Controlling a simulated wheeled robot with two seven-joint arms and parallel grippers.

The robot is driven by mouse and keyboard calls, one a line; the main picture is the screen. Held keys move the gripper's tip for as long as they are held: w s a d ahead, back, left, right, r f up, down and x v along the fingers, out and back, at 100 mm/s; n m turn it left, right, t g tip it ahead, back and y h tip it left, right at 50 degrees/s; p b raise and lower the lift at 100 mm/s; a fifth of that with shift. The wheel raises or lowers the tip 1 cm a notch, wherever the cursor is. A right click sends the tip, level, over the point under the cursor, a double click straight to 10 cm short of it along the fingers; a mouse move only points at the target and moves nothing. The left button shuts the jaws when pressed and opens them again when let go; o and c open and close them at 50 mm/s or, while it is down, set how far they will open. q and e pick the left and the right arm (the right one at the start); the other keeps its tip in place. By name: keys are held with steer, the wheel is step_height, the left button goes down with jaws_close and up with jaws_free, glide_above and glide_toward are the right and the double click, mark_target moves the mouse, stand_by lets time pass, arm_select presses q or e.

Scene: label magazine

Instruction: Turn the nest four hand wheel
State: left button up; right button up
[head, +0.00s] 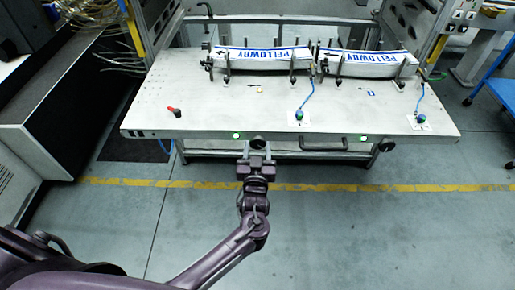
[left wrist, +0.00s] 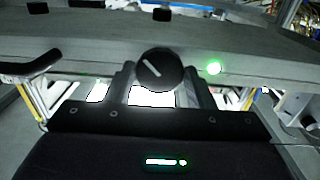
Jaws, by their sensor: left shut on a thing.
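A round black hand wheel (head: 258,141) sits on the front edge of the workbench, left of the bench's middle. It also shows in the left wrist view (left wrist: 159,70), with a slanted white line on its face. My left gripper (head: 257,151) reaches up to it from below in the head view and is shut on it, with a finger on either side; the fingertips are partly hidden behind the wheel. A second black hand wheel (head: 387,145) is at the right of the front edge. I cannot read any nest number. My right gripper is not in view.
On the bench (head: 190,92), two white label stacks (head: 262,60) (head: 367,64) stand between posts. A black pull handle (head: 323,143) and green lights (head: 237,135) (head: 364,139) line the front edge. A red-tipped lever (head: 174,112) is at left. The floor in front is clear.

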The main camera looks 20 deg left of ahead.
arm_select(q)
steer(key=m+p, duration=0.1)
steer(key=m, duration=0.2)
steer(key=shift+r+p, duration=0.15)
steer(key=shift+p, duration=0.25)
steer(key=shift+m+p, duration=0.75)
steer(key=shift+m, duration=1.25)
steer(key=o, duration=1)
steer(key=shift+c, duration=0.2)
steer(key=shift+s, duration=0.15)
steer(key=v, duration=0.7)
steer(key=shift+s, duration=0.25)
steer(key=shift+d+f, duration=0.1)
steer(key=shift+f, duration=0.1)
